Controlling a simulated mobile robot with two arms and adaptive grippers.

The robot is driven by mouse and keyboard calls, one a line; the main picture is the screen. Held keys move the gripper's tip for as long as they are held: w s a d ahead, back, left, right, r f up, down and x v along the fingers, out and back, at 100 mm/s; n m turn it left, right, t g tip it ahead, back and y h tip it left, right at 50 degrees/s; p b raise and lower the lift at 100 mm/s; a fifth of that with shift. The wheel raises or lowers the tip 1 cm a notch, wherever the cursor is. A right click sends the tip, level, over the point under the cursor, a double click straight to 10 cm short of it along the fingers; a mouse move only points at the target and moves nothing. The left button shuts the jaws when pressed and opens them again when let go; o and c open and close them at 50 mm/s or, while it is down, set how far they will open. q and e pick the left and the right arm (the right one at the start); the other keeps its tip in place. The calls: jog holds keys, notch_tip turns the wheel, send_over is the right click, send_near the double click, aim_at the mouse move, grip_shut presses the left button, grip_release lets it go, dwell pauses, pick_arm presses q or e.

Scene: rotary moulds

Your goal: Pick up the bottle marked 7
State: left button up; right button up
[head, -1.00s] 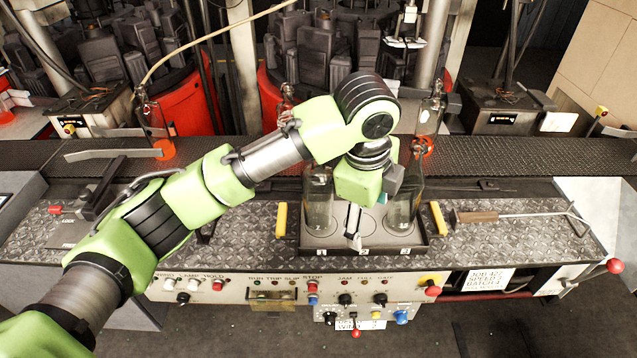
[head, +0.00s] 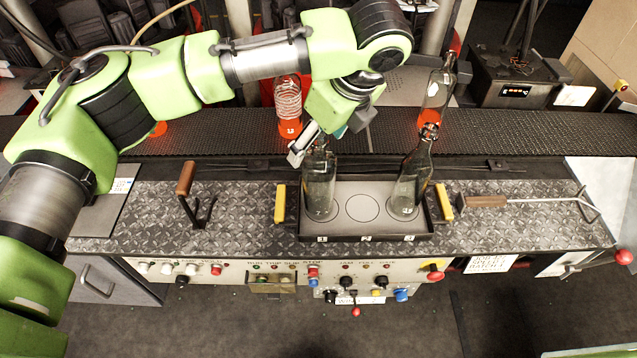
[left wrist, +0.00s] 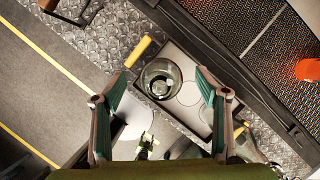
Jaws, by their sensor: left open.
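Two clear glass bottles stand in a dark tray (head: 365,237): the left bottle (head: 320,190) in place 1 and the right bottle (head: 411,185) in place 3. The middle place is empty. On the belt behind stand bottles with orange contents: a middle bottle (head: 289,112) and a right bottle (head: 435,98). I cannot read a 7 on any bottle. My left gripper (head: 300,150) hangs by the top of the left tray bottle, partly hiding it. In the left wrist view that bottle (left wrist: 160,78) shows from above between the open, empty fingers. My right gripper is out of view.
The dark conveyor belt (head: 520,133) runs behind the tread-plate bench. A wooden-handled tool (head: 186,180) lies left of the tray, and a long-rod tool (head: 530,202) lies right. Yellow handles flank the tray. A control panel (head: 215,270) faces the front.

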aim_at(313, 156)
pick_arm(q)
jog(key=shift+w+a+f, duration=0.1)
jog(key=shift+f, duration=0.1)
jog(key=shift+f+p, duration=0.3)
jog(key=shift+p, duration=0.05)
jog(key=p+x, duration=0.1)
jog(key=x, duration=0.2)
jog(key=shift+f+p, duration=0.3)
jog(key=shift+w+a+f, duration=0.2)
jog(key=shift+f, duration=0.25)
jog(key=shift+d, duration=0.1)
grip_shut()
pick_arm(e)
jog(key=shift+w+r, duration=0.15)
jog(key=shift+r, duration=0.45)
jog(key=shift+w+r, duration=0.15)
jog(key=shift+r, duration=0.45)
